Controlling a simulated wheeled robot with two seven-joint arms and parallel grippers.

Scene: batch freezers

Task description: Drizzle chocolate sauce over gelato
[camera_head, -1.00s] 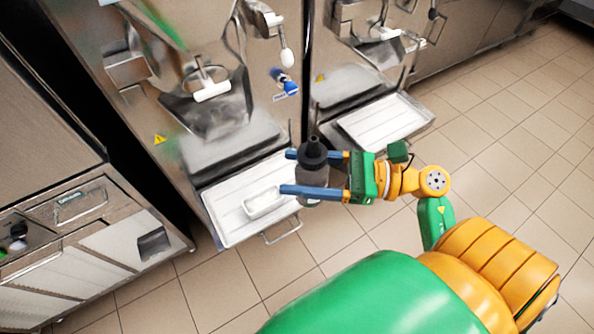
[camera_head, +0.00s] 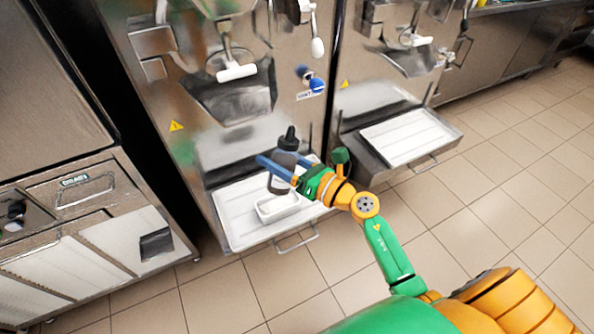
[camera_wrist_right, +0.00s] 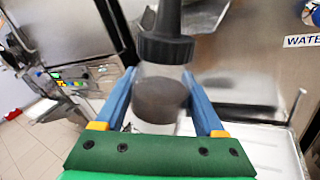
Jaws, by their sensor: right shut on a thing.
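A sauce bottle with a black nozzle cap (camera_head: 289,138) and dark contents is held upright between the blue fingers of my right gripper (camera_head: 277,168). In the right wrist view the clear bottle (camera_wrist_right: 160,97) sits between both fingers, partly filled with dark sauce. A small white rectangular tub (camera_head: 278,207) rests on the white tray (camera_head: 236,222) below the freezer spout. The gripper and bottle are above and just behind the tub in the head view. The tub's contents look pale; I see no sauce on them. My left gripper is not in view.
The tray sits at the front of a steel batch freezer (camera_head: 285,95), with a wire handle (camera_head: 297,240) at its front. A second freezer with an empty white tray (camera_head: 408,137) stands to the right. A steel cabinet (camera_head: 75,220) is at left. Tiled floor is clear in front.

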